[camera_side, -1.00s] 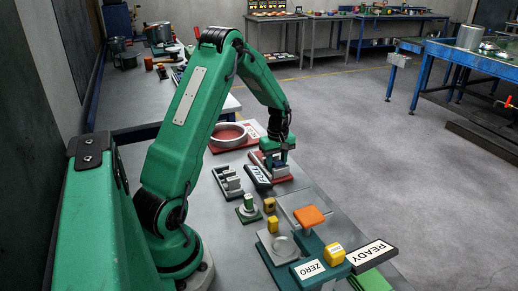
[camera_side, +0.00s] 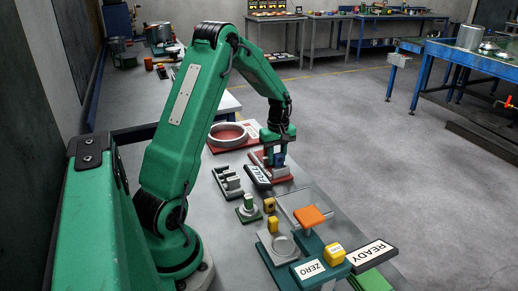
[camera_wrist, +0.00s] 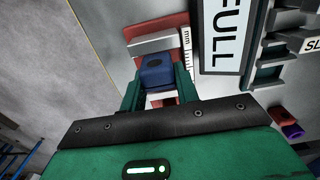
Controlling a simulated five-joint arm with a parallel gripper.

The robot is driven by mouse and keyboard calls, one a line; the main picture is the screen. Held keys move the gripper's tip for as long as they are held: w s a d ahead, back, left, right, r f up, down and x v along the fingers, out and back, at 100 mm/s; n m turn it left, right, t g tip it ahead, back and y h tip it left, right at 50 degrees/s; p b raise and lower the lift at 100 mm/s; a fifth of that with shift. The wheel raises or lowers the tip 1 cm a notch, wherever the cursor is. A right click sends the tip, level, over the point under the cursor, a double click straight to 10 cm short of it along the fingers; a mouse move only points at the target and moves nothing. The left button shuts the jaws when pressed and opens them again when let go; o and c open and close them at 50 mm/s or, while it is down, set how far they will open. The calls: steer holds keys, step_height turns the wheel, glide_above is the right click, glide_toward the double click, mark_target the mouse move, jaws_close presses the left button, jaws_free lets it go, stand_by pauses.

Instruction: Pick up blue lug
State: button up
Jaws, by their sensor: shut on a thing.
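The blue lug (camera_wrist: 158,71) is a small block with a dark round spot on top. My gripper (camera_wrist: 158,80) is shut on it, with one green finger on each side. In the side view my gripper (camera_side: 278,153) points down, and the blue lug (camera_side: 279,160) shows between its fingers, over the red fixture (camera_side: 256,159) with pale parts. The wrist view shows the red fixture (camera_wrist: 160,29) behind and below the lug. The lug's underside is hidden in the wrist view.
A sign reading FULL (camera_wrist: 226,38) lies close beside the fixture. A grey slotted rack (camera_side: 229,181) and a round pale ring on a red base (camera_side: 229,136) stand nearby. A scale with an orange block (camera_side: 310,216) and ZERO and READY signs is nearer the camera.

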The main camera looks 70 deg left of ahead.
step_height(320, 180, up, 7)
steer(key=shift+r, duration=0.1)
stand_by(0.7)
